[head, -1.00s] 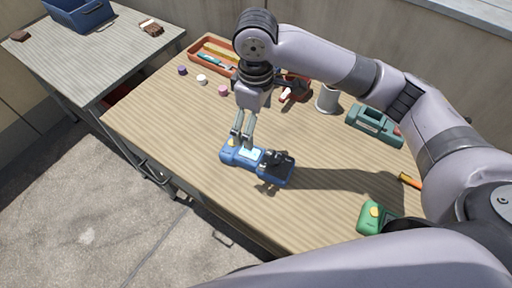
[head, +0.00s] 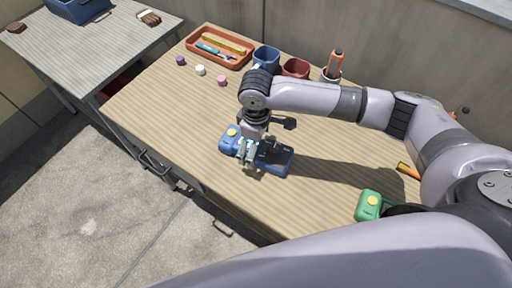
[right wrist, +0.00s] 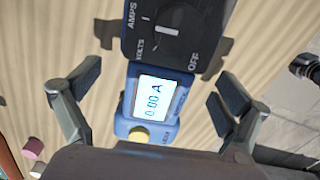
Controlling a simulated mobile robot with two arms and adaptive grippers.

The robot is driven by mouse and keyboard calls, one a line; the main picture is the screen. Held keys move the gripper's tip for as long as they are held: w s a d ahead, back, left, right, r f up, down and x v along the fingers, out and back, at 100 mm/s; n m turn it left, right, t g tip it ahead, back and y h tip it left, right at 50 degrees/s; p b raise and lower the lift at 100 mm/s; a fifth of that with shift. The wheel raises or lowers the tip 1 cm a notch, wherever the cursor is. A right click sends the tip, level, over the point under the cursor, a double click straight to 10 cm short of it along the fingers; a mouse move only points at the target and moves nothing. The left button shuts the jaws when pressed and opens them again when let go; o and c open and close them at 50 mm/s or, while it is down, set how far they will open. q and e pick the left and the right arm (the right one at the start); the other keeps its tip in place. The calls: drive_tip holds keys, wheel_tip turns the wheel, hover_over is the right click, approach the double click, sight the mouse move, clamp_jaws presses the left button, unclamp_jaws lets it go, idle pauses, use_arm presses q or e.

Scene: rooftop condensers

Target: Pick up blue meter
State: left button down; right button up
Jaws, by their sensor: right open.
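The blue meter (head: 278,164) lies on the wooden table, with its yellow button at its left end in the head view. In the right wrist view the meter (right wrist: 152,133) shows its lit screen reading "0.00 A" and a dark dial section with AMPS, VOLTS and OFF marks. My right gripper (head: 247,151) is low over the meter and partly hides it. In the right wrist view the fingers of my right gripper (right wrist: 160,88) are spread wide, one on each side of the meter, with gaps between. My left gripper is not in view.
An orange tray (head: 219,62) with tools, a blue cup (head: 266,58), a red cup (head: 296,68) and small caps (head: 200,70) stand toward the back. A green device (head: 368,205) lies at the right front. A second table (head: 105,50) stands left, across a narrow gap.

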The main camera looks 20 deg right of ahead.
drive_tip(key=shift+f, duration=0.35)
drive_tip(key=c, duration=0.6)
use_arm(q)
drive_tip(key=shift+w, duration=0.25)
use_arm(e)
drive_tip(key=c, duration=1.3)
drive_tip(key=shift+r, duration=0.1)
